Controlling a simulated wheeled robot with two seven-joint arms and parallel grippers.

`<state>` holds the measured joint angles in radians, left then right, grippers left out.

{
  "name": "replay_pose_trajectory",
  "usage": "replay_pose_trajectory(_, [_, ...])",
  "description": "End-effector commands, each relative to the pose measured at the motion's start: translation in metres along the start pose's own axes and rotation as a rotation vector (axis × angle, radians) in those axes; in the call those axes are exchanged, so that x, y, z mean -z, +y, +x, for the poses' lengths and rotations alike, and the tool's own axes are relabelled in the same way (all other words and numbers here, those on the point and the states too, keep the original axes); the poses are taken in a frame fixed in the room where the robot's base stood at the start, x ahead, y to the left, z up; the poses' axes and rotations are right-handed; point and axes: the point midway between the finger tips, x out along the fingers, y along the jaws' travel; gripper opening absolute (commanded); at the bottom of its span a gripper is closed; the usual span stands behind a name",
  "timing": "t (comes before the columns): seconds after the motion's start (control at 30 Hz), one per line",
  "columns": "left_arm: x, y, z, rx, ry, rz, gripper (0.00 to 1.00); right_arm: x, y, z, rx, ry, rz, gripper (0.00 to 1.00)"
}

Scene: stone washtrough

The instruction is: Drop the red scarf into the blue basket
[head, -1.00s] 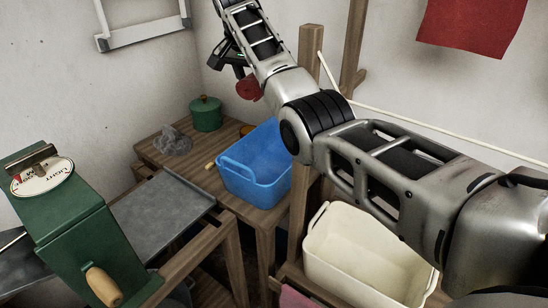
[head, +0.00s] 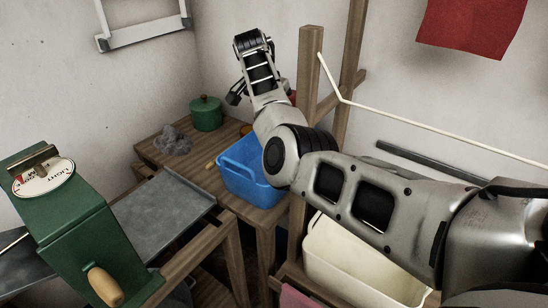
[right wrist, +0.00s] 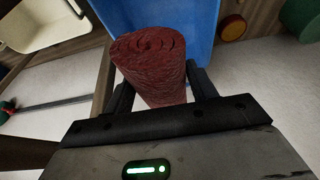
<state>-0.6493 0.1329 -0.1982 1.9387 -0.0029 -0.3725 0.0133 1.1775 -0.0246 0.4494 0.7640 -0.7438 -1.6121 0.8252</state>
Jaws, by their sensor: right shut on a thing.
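The red scarf (right wrist: 152,68) is a rolled, textured bundle held between the fingers of my right gripper (right wrist: 156,80) in the right wrist view. In the head view my arm hides most of the gripper and scarf; only a small red patch (head: 292,97) shows beside the arm. The blue basket (head: 250,185) stands on the wooden bench, its right part hidden by my arm. In the right wrist view the blue basket (right wrist: 200,20) shows just beyond the scarf's end, and the scarf overlaps its near side. My left gripper is not in view.
A cream basket (head: 340,262) stands below at the right. A green pot (head: 206,114) and a grey crumpled bundle (head: 172,141) are on the bench. A wooden post (head: 307,75) stands close to my arm. A red cloth (head: 470,28) hangs at upper right.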

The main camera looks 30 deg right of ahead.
Motion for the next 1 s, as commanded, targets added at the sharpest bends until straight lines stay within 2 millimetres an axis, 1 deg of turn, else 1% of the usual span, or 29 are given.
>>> replay_pose_trajectory(0.2, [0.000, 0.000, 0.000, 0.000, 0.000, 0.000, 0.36, -0.004, 0.000, 0.010, 0.001, 0.001, 0.000, 0.25])
replay_pose_trajectory(0.47, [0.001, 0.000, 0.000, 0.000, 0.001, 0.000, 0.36, -0.004, 0.000, 0.011, 0.002, 0.001, 0.000, 0.25])
replay_pose_trajectory(0.5, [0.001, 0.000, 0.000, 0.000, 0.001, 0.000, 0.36, -0.004, 0.000, 0.011, 0.002, 0.001, 0.000, 0.68])
replay_pose_trajectory(0.53, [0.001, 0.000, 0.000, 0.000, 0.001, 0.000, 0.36, -0.004, 0.000, 0.011, 0.002, 0.001, 0.000, 0.76])
replay_pose_trajectory(0.57, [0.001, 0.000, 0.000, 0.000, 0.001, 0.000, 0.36, -0.004, 0.000, 0.011, 0.002, 0.001, 0.000, 0.82])
replay_pose_trajectory(0.87, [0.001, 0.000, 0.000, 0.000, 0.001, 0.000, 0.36, -0.005, 0.000, 0.010, 0.001, -0.001, -0.001, 0.82])
replay_pose_trajectory(0.97, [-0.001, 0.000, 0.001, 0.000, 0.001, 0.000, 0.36, -0.005, -0.001, 0.003, 0.002, 0.001, 0.001, 0.82])
replay_pose_trajectory(1.0, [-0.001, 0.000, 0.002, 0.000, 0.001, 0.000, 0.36, -0.004, -0.001, -0.002, 0.003, 0.002, 0.001, 0.82])
